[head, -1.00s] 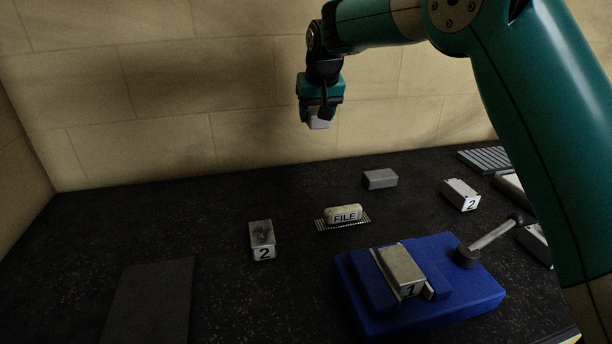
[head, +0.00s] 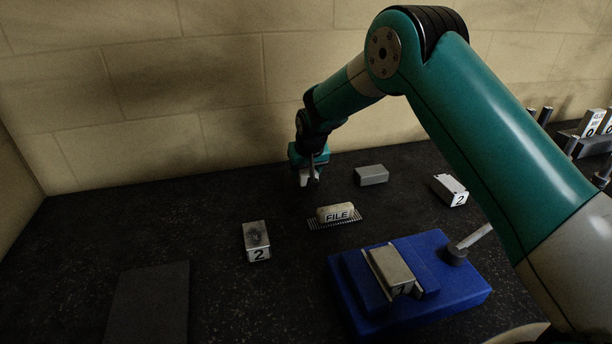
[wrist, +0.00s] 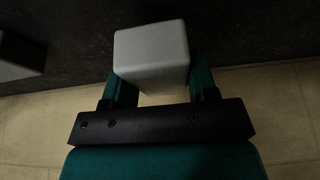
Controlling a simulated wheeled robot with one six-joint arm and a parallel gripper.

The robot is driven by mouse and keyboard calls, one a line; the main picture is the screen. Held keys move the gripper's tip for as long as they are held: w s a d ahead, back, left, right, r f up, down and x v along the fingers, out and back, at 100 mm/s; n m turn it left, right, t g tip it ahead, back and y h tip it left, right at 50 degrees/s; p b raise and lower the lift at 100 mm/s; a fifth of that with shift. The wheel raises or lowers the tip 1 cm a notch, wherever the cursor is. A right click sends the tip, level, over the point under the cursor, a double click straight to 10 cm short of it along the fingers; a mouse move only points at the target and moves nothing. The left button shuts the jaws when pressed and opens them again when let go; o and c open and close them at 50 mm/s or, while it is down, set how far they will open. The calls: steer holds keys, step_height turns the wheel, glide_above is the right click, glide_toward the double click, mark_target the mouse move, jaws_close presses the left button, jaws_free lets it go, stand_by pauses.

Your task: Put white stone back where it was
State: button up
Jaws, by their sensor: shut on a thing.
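The white stone (wrist: 150,55) is a pale block with rounded edges, held between the two fingers of my gripper in the wrist view. My gripper (head: 310,177) is shut on it, and a small pale part of the stone (head: 306,178) shows between the fingers in the head view. They are at the back of the dark worktop, left of a grey block (head: 371,175). I cannot tell whether the stone touches the worktop.
A FILE-marked block (head: 336,213) sits on a ridged strip. A block marked 2 (head: 257,240) stands left, another marked 2 (head: 450,190) right. A blue fixture (head: 455,290) holds a metal block (head: 392,268). A flat dark plate (head: 148,303) lies front left. The back left is clear.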

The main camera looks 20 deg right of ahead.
steer(key=shift+f, duration=1.6)
steer(key=o, duration=0.9)
steer(key=shift+f, duration=0.1)
